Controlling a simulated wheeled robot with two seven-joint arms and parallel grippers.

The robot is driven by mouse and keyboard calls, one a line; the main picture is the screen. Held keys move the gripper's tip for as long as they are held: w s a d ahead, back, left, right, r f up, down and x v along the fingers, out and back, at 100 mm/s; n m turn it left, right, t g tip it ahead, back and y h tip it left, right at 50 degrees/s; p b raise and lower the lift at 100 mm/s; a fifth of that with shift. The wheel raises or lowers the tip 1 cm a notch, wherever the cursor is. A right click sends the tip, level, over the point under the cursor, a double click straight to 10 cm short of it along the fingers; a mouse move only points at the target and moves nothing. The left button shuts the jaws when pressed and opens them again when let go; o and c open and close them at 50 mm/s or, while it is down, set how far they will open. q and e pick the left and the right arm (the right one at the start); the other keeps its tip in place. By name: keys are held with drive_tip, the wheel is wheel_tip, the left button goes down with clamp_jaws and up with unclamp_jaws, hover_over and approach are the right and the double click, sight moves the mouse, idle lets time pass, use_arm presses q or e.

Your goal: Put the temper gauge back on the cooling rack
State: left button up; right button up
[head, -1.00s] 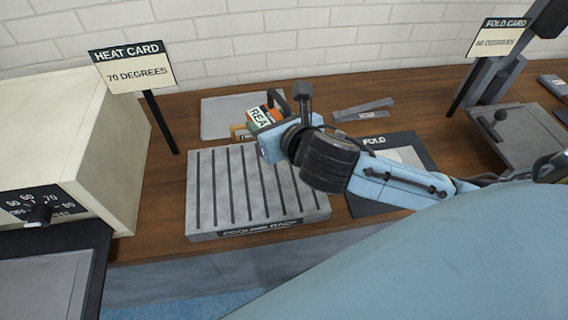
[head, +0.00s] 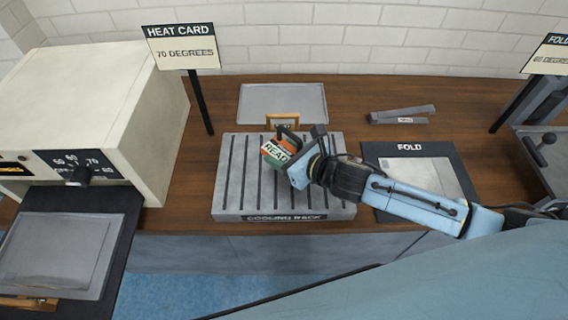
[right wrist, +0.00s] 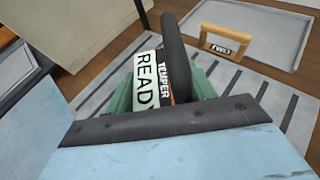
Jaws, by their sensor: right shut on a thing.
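The temper gauge (head: 279,150) is a green and orange block with a white READY label. It is over the back middle of the grey slotted cooling rack (head: 232,200). My right gripper (head: 285,141) is shut on it. In the right wrist view the gauge (right wrist: 150,85) shows its READY and TEMPER labels between the fingers, with rack slots around it. I cannot tell whether its underside touches the rack. My left gripper is not in view.
A wooden-handled item (head: 282,119) stands behind the rack, by a grey tray (head: 300,99). A heater box (head: 90,110) and the HEAT CARD post (head: 201,105) are left. The FOLD mat (head: 374,160) is right, with a grey stapler-like tool (head: 400,115) behind it.

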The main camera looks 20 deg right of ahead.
drive_tip(key=shift+f+b, duration=0.4)
drive_tip(key=shift+f, duration=1.5)
drive_tip(key=shift+f, duration=0.1)
drive_tip(key=o, duration=1.2)
drive_tip(key=shift+f, duration=0.1)
drive_tip(key=shift+o, duration=0.2)
drive_tip(key=shift+s+r, duration=0.1)
drive_tip(key=shift+r, duration=0.15)
drive_tip(key=p+v, duration=0.1)
drive_tip(key=v, duration=1)
drive_tip(key=shift+s+d, duration=0.3)
